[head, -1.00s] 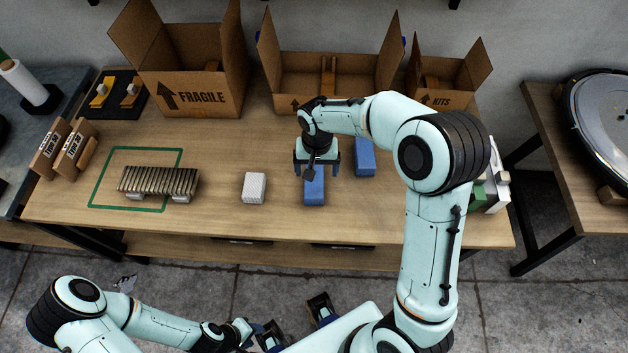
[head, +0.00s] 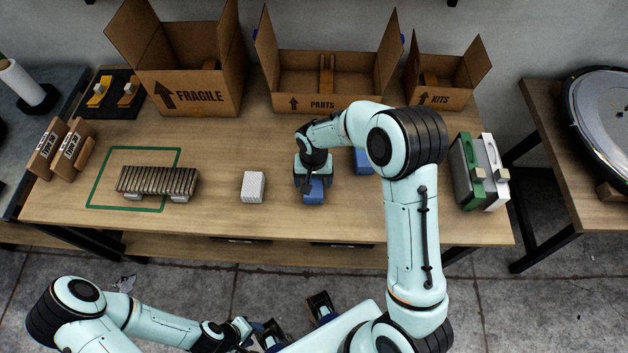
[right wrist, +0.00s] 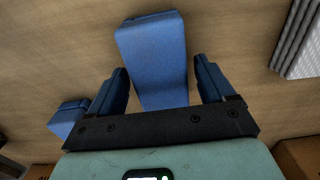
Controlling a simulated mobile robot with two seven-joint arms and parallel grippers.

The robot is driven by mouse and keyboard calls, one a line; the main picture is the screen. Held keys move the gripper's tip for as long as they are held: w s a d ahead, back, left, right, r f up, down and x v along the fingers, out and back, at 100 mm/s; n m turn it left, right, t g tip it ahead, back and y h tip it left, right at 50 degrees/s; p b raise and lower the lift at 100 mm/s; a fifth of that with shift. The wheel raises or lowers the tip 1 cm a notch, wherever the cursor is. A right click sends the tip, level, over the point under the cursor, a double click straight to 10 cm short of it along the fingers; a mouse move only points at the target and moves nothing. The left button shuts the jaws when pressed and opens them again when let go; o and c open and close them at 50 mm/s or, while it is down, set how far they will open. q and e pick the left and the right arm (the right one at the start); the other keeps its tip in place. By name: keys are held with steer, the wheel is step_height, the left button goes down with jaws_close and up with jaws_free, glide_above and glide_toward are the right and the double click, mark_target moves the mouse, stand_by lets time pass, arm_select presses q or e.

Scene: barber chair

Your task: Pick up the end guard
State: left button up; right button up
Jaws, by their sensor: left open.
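Two blue blocks lie on the wooden table; which thing is the end guard is not marked. The nearer blue block (head: 314,192) is right of the table's middle, partly hidden by my right gripper (head: 312,180). In the right wrist view my right gripper (right wrist: 162,85) is open, with this block (right wrist: 152,55) between and ahead of its fingers, gaps showing on both sides. The other blue block (head: 362,161) lies behind, partly covered by my right arm; it also shows at the left of the right wrist view (right wrist: 68,118). My left gripper (head: 296,322) is open and empty in front of the table.
A white patterned block (head: 253,187) lies left of the nearer blue block. A row of metal plates (head: 157,181) stands in a green outline. Open boxes (head: 203,91) line the back. Green and white upright pieces (head: 480,172) stand at the right. The front strip is clear.

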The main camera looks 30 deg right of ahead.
steer(key=c, duration=0.7)
steer(key=shift+c, duration=0.2)
